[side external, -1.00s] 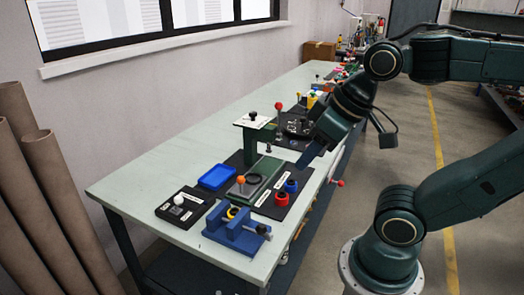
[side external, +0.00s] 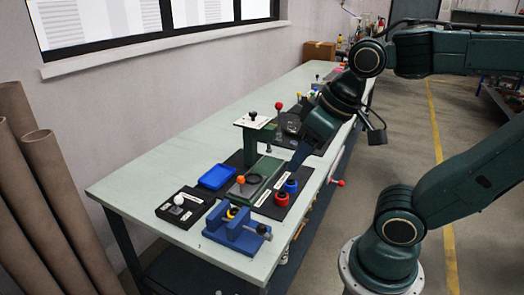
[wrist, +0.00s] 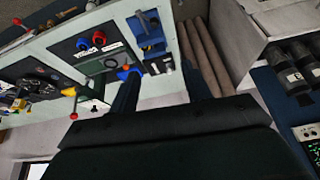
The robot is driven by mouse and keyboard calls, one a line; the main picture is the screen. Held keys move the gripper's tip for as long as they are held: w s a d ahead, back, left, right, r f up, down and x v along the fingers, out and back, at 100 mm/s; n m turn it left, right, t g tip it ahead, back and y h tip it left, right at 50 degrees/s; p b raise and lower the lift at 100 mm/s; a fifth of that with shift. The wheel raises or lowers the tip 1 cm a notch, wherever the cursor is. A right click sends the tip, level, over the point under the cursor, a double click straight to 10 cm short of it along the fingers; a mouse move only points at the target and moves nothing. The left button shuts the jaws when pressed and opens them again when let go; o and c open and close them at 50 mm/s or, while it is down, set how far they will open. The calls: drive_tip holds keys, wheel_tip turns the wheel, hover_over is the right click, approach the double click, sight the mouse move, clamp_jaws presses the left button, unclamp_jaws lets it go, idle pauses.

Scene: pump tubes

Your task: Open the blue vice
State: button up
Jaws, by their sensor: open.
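The blue vice (side external: 236,230) stands at the near end of the bench in the side view, with a grey-knobbed handle (side external: 262,229) on its right. A yellow ring-like part (side external: 232,213) shows at its jaws; I cannot tell whether the jaws grip it. The vice also shows at the top of the wrist view (wrist: 151,40). My gripper (side external: 297,165) is above the bench's right side, behind and to the right of the vice and well apart from it. It points down, beside the blue and red ring parts. In the wrist view its blue fingers (wrist: 125,95) are open and look empty.
A green press (side external: 250,145) stands on a black mat behind the vice. A blue tray (side external: 216,177) and a black block (side external: 184,207) lie to the left. Red (side external: 282,199) and blue (side external: 290,187) ring parts stand between gripper and vice.

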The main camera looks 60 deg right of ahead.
drive_tip(key=w+f+m+g, duration=0.3)
drive_tip(key=w+f+m, duration=0.15)
drive_tip(key=w, duration=0.25)
drive_tip(key=m+g+h, duration=0.2)
drive_tip(key=m+g, duration=0.1)
drive_tip(key=g, duration=0.1)
hover_over(260, 226)
drive_tip(key=w+a, duration=0.2)
wheel_tip(260, 226, down, 8)
drive_tip(key=f, duration=0.1)
drive_tip(key=shift+s+r, duration=0.1)
drive_tip(key=shift+r, duration=0.15)
drive_tip(key=shift+f, duration=0.15)
drive_tip(key=x, duration=1.3)
drive_tip(key=shift+f, duration=0.25)
clamp_jaws()
